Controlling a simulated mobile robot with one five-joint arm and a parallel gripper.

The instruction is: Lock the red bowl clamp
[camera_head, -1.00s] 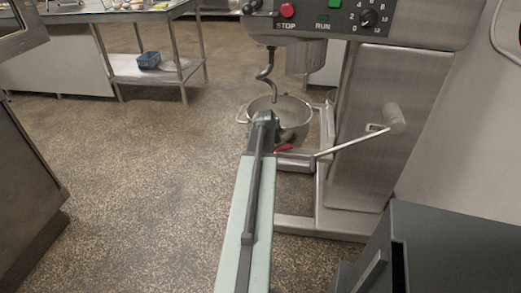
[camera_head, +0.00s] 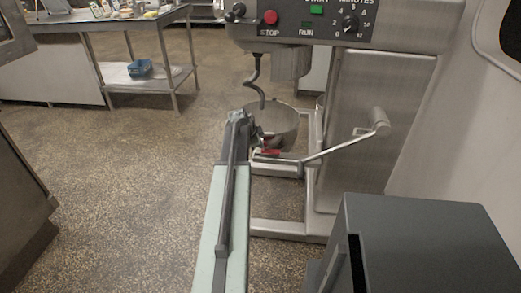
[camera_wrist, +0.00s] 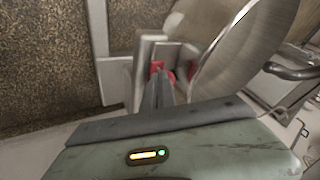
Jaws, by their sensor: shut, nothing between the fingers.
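The red bowl clamp (camera_head: 268,151) sits low at the near side of the steel mixing bowl (camera_head: 284,128), beside the mixer's bowl support. In the wrist view the red clamp (camera_wrist: 156,67) shows behind and beside my fingertips, partly hidden by them. My gripper (camera_head: 258,139) is at the clamp, left of the bowl in the head view. In the wrist view my gripper's dark fingers (camera_wrist: 160,80) are together with nothing between them. I cannot tell whether they touch the clamp. The bowl's curved side (camera_wrist: 240,60) is close on the right.
The mixer column (camera_head: 375,130) and a crank handle (camera_head: 345,143) stand to the right. A dough hook (camera_head: 256,80) hangs above the bowl. A dark cabinet (camera_head: 430,240) is at the near right. Open floor (camera_head: 120,190) lies to the left.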

